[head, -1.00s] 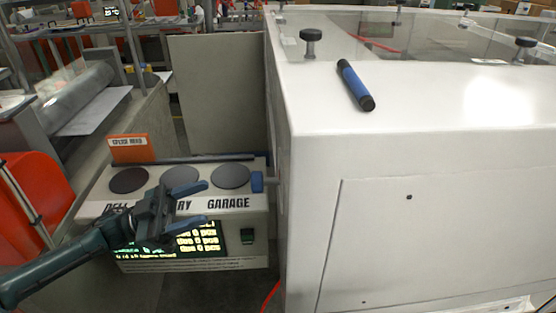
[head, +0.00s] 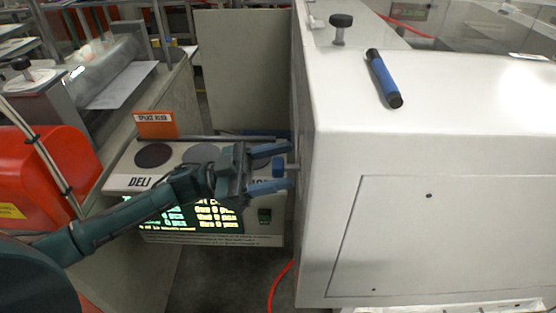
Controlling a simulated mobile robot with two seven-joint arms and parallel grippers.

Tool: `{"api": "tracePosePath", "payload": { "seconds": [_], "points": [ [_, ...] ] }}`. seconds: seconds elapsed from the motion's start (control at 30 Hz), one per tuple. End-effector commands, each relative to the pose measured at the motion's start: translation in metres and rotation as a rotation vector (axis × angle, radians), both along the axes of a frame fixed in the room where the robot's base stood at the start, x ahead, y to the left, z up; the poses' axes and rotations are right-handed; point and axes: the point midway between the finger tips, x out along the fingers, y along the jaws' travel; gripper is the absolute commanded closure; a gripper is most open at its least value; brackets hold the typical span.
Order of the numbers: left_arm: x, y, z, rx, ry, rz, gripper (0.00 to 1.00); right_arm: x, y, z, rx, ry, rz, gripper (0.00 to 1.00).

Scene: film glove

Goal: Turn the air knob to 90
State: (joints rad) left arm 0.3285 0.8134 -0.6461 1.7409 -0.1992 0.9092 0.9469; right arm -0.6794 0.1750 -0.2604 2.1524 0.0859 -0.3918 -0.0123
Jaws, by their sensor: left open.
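My right gripper is out of view.
Behind my left gripper is a pale unit with dark round discs (head: 155,155) and a lit green display (head: 215,215). A blue-black marker (head: 384,79) and a black-topped knob (head: 340,24) are on the cabinet top. A red case (head: 50,170) stands at left.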

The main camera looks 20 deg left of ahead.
Motion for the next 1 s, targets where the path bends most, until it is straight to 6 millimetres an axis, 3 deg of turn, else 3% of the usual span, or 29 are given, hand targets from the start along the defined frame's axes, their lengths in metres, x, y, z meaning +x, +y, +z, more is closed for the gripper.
{"api": "tracePosePath", "payload": {
  "seconds": [0.33, 0.87, 1.0],
  "points": [
    [0.0005, -0.0042, 0.0014, 0.000, 0.000, -0.001, 0.45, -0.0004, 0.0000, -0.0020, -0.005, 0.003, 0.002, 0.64],
    [0.0006, -0.0037, 0.0012, 0.000, 0.000, 0.000, 0.88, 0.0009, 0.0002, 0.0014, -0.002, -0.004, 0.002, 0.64],
    [0.0006, -0.0036, 0.0010, 0.001, -0.004, 0.000, 0.89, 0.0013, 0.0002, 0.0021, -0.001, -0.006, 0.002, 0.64]
  ]
}}
